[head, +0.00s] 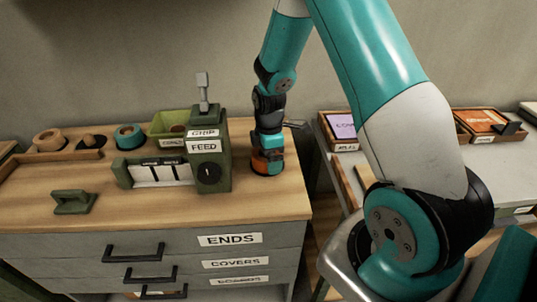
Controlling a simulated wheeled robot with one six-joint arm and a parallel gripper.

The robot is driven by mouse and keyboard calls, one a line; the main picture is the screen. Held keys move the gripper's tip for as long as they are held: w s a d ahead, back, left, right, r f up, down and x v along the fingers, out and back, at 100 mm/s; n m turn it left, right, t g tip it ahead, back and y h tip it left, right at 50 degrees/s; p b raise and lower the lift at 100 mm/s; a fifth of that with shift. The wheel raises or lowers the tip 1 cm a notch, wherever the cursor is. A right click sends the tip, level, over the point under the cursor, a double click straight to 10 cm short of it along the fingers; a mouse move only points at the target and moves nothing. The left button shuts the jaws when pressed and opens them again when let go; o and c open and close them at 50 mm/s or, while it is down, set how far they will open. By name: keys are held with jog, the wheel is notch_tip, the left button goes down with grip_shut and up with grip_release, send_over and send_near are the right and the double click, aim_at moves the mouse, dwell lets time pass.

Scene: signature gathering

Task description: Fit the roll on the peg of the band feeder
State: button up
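The band feeder seems to be the green machine (222,158) on the wooden counter, with a label reading FEED, a lever on top and a dark round part (209,174) on its front. I cannot tell whether that part is the peg. A tan roll (49,140) and a teal roll (130,136) sit in the tray at the back left. My gripper (267,166) points down just right of the machine, low over the counter. An orange-brown round thing (268,155) shows at its end, perhaps a roll. The fingers are too small and covered to read.
A brown knobbed piece (91,142) lies between the two rolls. The counter's front strip (160,210) is clear. Trays (340,146) stand right.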

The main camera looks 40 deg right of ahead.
jog(key=shift+r, duration=0.15)
notch_tip(320, 180, up, 12)
jog(key=s+a+r+m+y, duration=0.15)
jog(key=s+a+r, duration=0.25)
jog(key=a, duration=0.4)
jog(key=s+a+r+m+y, duration=0.1)
jog(key=s+a+r+m, duration=0.1)
jog(key=s+a+r, duration=0.4)
jog(key=s+a+m+y, duration=0.1)
jog(key=s+a+m, duration=0.2)
jog(key=s+a, duration=0.6)
jog(key=s, duration=0.3)
jog(key=shift+r+y+b, duration=0.35)
jog(key=shift+b, duration=0.05)
